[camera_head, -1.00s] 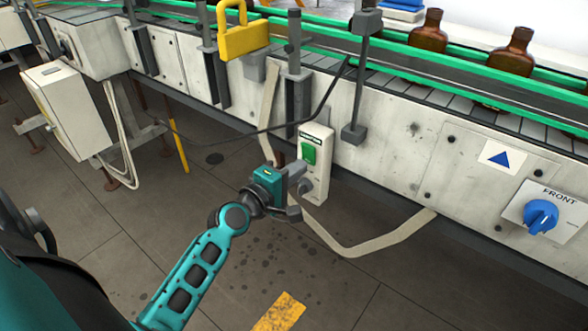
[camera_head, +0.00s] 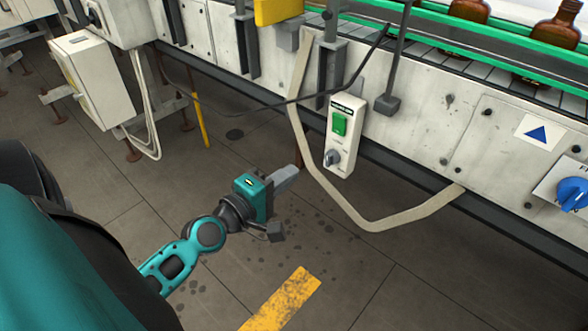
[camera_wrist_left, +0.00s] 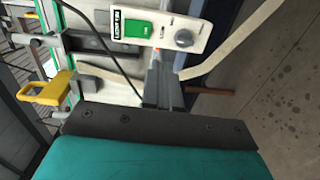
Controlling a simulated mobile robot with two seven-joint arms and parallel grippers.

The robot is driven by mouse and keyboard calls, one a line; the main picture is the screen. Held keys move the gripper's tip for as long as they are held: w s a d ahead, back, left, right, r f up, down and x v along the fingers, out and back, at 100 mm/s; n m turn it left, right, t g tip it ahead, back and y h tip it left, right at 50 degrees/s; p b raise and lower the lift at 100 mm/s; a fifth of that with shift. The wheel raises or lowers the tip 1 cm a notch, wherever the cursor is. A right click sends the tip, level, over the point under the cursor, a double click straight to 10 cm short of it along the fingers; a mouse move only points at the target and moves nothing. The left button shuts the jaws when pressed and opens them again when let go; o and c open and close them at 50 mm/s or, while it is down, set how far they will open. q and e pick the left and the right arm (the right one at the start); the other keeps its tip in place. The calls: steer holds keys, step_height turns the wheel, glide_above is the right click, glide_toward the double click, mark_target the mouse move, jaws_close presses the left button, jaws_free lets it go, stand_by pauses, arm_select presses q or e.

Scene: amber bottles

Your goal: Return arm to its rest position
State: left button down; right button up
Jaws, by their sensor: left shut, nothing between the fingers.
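My left arm comes in from the lower left in the head view, and my left gripper (camera_head: 286,178) hangs over the floor in front of the conveyor. Its fingers are together with nothing between them. The gripper is apart from the white control box (camera_head: 342,143), which has a green switch and a grey knob. In the left wrist view, the closed fingers (camera_wrist_left: 165,78) point toward the conveyor's side, and the control box (camera_wrist_left: 158,30) shows beyond them. My right gripper is in neither view.
The conveyor's side panel (camera_head: 420,135) runs across the back, with amber bottles (camera_head: 555,45) on top. A blue knob (camera_head: 572,193) is at the right. A white cabinet (camera_head: 92,78) stands at the left. A beige strap (camera_head: 375,222) hangs low. Floor around the arm is open.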

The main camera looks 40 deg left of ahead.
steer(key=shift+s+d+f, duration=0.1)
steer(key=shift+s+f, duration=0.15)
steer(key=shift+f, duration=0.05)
